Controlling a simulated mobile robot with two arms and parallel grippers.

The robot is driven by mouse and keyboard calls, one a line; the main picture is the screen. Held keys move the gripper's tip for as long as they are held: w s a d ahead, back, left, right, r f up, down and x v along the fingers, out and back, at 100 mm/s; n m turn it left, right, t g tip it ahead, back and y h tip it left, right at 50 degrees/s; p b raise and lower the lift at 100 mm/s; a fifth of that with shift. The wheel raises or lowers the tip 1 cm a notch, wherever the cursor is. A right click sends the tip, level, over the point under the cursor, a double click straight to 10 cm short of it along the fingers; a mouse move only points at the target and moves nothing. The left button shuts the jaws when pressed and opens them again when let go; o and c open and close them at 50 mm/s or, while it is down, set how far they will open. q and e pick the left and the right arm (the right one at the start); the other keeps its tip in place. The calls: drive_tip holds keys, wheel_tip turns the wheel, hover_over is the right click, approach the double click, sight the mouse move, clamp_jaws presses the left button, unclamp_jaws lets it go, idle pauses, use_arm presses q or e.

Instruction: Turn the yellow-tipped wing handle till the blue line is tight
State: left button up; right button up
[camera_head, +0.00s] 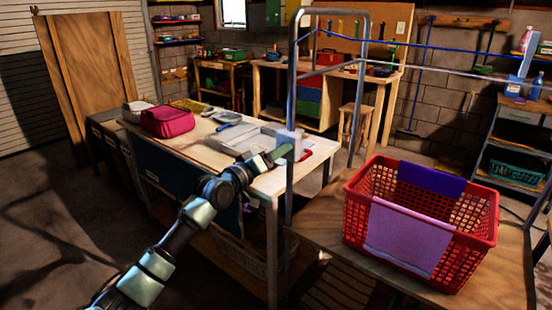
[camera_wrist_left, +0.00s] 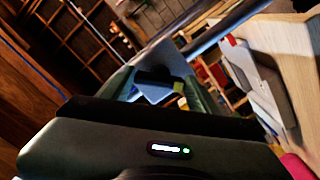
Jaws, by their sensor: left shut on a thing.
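My left gripper (camera_head: 284,150) is at the near post of the grey metal frame (camera_head: 288,100), in front of a small whitish block (camera_head: 291,136) on that post. In the left wrist view the left gripper (camera_wrist_left: 160,92) is shut on a blue-grey piece of the wing handle (camera_wrist_left: 154,90), with a yellowish tip (camera_wrist_left: 179,88) beside it. The rest of the handle is hidden by the fingers. The blue line (camera_head: 420,45) runs from the frame's top to the right, with a shallow sag. My right gripper is not in view.
A red basket (camera_head: 470,255) with purple and lilac cloths stands on a wooden table (camera_head: 500,285) at right. A workbench (camera_head: 190,148) behind my left arm holds a magenta bag (camera_head: 168,121) and a grey tray (camera_head: 235,140). Floor shows at left.

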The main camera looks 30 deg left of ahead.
use_arm(q)
drive_tip(key=shift+a+f+m, duration=0.1)
drive_tip(key=shift+f+m, duration=0.05)
drive_tip(key=shift+m, duration=3.95)
drive_tip(key=o, duration=1.4)
drive_tip(key=shift+c, duration=0.2)
drive_tip(key=s+b, duration=0.1)
drive_tip(key=s, duration=0.6)
drive_tip(key=shift+s+a, duration=0.35)
drive_tip(key=shift+s, duration=0.05)
